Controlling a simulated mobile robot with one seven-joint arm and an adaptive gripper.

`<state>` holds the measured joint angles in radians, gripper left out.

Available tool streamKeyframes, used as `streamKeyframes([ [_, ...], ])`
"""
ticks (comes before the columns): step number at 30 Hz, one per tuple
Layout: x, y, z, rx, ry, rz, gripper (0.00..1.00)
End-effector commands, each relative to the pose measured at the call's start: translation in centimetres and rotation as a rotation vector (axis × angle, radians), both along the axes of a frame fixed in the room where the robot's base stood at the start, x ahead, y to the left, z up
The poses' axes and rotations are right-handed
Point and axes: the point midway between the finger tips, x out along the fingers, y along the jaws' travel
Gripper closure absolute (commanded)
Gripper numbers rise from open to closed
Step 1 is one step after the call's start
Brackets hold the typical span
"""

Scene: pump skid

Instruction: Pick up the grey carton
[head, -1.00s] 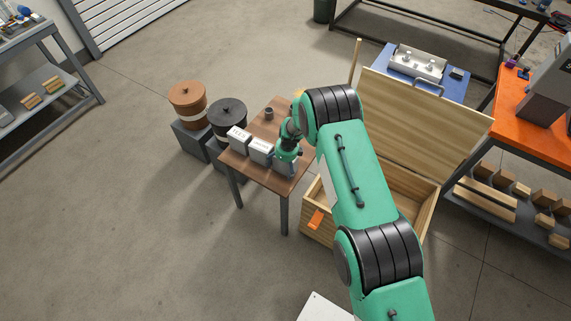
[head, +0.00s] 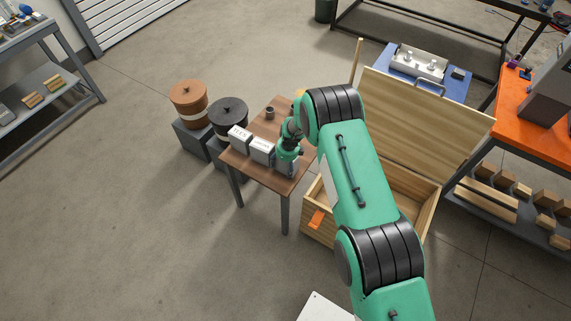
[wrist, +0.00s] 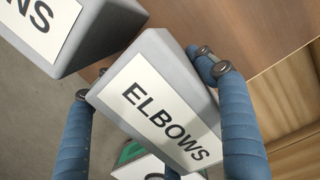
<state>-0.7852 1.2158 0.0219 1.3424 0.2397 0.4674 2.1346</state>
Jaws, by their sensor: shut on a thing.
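A grey carton with a white label reading ELBOWS (wrist: 158,112) sits between the blue padded fingers of my gripper (wrist: 146,82) in the wrist view. One finger is on each side and the gripper is shut on it. In the head view my gripper (head: 287,158) is at the near right part of the small brown table (head: 262,175), and my wrist hides most of what it holds. I cannot tell whether the carton touches the tabletop. Another grey carton, its label ending in NS (wrist: 45,30), is close beside it at upper left in the wrist view.
Two grey cartons with white labels, one at the left (head: 239,138) and one nearer my gripper (head: 261,151), stand on the table. A dark cup (head: 269,113) is behind them. An open wooden chest (head: 318,220) is close at the right. Brown and black lidded tubs stand left.

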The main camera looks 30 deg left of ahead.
Motion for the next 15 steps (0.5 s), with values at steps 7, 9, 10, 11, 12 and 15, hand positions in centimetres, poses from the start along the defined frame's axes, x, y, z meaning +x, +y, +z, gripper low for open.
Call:
streamKeyframes([
  [7, 0.0, 0.0, 0.3, 0.0, 0.0, 0.0, 0.7],
  [9, 0.0, 0.1, 0.5, 0.001, -0.001, 0.0, 0.7],
  [10, 0.0, 0.0, 0.6, 0.001, -0.001, 0.0, 0.7],
  [11, 0.0, 0.0, 0.7, 0.001, -0.001, 0.0, 0.7],
  [12, 0.1, 0.1, 1.0, 0.002, -0.002, 0.0, 0.7],
  [15, 0.1, 0.1, 2.0, 0.002, -0.002, 0.0, 0.7],
])
